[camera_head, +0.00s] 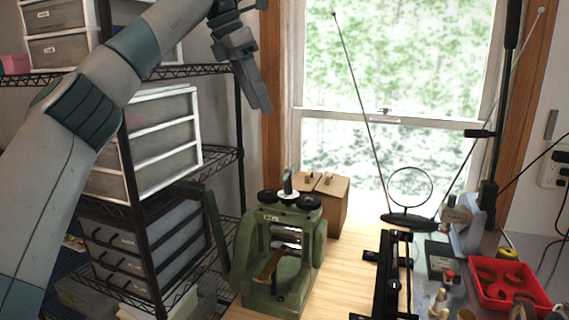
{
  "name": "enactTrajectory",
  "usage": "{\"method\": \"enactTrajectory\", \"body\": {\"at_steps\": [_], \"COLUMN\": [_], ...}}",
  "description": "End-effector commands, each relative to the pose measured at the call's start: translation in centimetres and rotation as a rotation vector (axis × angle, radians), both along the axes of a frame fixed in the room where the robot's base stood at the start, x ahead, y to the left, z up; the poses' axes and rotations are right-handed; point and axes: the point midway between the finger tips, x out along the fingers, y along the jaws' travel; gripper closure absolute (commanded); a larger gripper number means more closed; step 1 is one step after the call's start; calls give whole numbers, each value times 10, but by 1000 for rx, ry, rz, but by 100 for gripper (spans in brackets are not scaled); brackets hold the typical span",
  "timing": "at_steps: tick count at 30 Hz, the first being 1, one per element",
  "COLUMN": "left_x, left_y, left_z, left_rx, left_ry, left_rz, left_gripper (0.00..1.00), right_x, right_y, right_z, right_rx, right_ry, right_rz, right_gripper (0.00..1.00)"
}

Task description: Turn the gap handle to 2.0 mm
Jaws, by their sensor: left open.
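A green rolling mill (285,246) stands upright on the wooden bench. On its top is the gap handle (289,182), a small upright grey lever above a pale round dial (289,195), with a dark knob on each side. The dial marks are too small to read. My right gripper is out of view.
Wire shelves with drawers (150,130) stand at the left, behind my left arm. A black antenna stand (408,219), a black rail (393,275) and a red tray (510,290) crowd the right. Bare bench (345,265) lies right of the mill.

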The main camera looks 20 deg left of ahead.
Motion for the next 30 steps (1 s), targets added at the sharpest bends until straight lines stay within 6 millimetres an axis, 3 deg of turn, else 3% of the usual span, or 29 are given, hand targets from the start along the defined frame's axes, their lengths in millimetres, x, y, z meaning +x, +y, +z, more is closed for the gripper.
{"method": "enactTrajectory", "body": {"at_steps": [8, 17, 30], "left_x": [6, 18, 38], "left_y": [-5, -20, -41], "left_z": [-21, -67, -136], "left_rx": [1, 2, 1], "left_ry": [2, 3, 3], "left_rz": [1, 0, 1], "left_gripper": [52, 52, 52], "right_x": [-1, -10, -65], "right_y": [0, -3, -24], "right_z": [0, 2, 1], "right_rx": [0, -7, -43], "right_ry": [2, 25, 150], "right_rz": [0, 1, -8], "right_gripper": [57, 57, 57]}}
